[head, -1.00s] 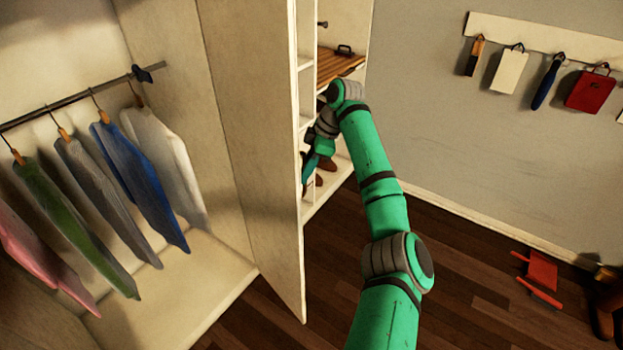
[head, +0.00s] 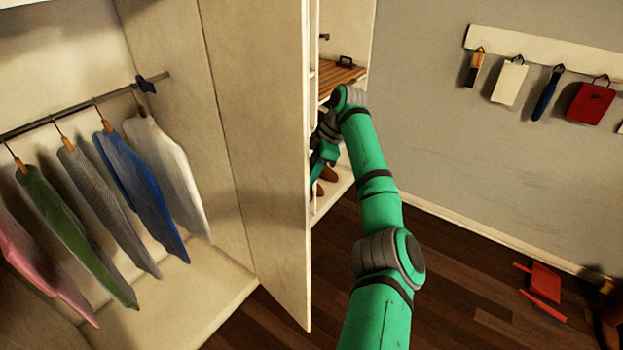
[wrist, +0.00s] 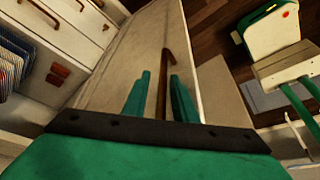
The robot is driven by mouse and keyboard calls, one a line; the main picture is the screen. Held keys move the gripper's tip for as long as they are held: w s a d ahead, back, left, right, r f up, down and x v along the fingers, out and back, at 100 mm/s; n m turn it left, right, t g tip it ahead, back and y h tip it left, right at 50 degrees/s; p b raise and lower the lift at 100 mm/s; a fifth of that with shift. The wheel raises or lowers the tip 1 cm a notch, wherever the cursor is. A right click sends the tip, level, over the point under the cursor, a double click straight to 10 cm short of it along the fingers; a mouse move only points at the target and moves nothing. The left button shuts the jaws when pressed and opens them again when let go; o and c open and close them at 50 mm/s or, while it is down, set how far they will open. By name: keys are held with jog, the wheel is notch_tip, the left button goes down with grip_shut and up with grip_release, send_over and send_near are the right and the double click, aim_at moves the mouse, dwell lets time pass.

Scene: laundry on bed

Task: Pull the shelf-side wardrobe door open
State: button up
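A tall pale wardrobe door (head: 262,130) stands edge-on toward me in the head view, between the hanging clothes and the shelves. In the wrist view a long pale panel (wrist: 125,75) carries a slim brown bar handle (wrist: 166,62). My gripper (wrist: 160,80) has its two green fingers on either side of the handle's near part. Small gaps show between fingers and handle, so it looks open around it; contact is not clear. In the head view my gripper (head: 322,158) is just right of the door's edge, partly hidden by my wrist.
Several clothes (head: 145,195) hang on a rail at left. Shelves (head: 342,78) with a wooden board and brown shoes lie behind my wrist. A wall rack (head: 540,50) with hung items is at right. A red object (head: 540,288) lies on the dark floor, which is otherwise largely open.

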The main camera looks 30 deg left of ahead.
jog(key=shift+w+d, duration=0.1)
jog(key=shift+d, duration=0.15)
jog(key=shift+w+d+r, duration=0.15)
jog(key=shift+r, duration=0.15)
jog(key=v, duration=1)
